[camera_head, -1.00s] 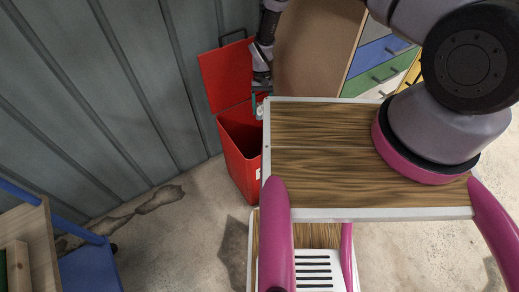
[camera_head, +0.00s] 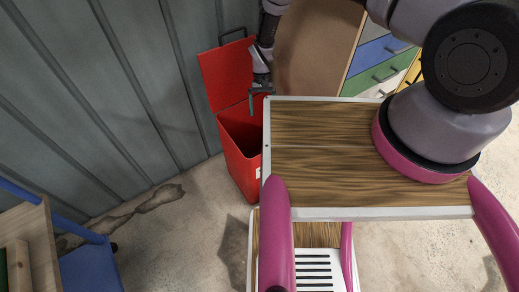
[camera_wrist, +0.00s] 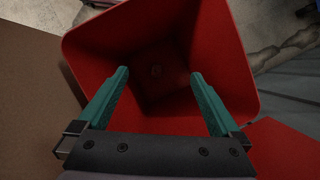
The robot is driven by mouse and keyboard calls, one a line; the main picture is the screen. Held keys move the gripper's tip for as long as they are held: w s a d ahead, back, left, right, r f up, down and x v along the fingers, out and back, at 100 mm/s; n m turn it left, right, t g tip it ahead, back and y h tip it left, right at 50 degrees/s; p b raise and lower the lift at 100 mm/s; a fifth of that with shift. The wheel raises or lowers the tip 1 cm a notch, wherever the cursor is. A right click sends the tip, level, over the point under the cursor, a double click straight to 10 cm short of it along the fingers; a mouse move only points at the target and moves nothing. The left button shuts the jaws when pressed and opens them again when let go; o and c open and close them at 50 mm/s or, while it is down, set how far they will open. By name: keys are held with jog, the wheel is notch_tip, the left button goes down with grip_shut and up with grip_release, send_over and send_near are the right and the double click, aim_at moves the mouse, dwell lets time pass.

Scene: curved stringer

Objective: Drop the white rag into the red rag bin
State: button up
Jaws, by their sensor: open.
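The red rag bin (camera_head: 240,165) stands on the floor with its lid (camera_head: 227,75) raised against the wall. My gripper (camera_head: 262,102) is over the bin's opening at its right side, beside the tabletop edge. In the wrist view my gripper (camera_wrist: 160,74) has its two teal fingers spread wide, with nothing between them. The red bin (camera_wrist: 90,48) opens below the fingers there, and its inside is dark. The white rag cannot be made out in either view. A faint small mark shows deep in the bin, too dim to identify.
A wooden tabletop (camera_head: 330,150) with a pale rim lies right of the bin, close to my gripper. A brown panel and a drawer cabinet (camera_head: 375,65) stand behind. A grey ribbed wall (camera_head: 90,110) is at left, a blue-legged bench (camera_head: 85,265) at lower left.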

jog(key=v, duration=1)
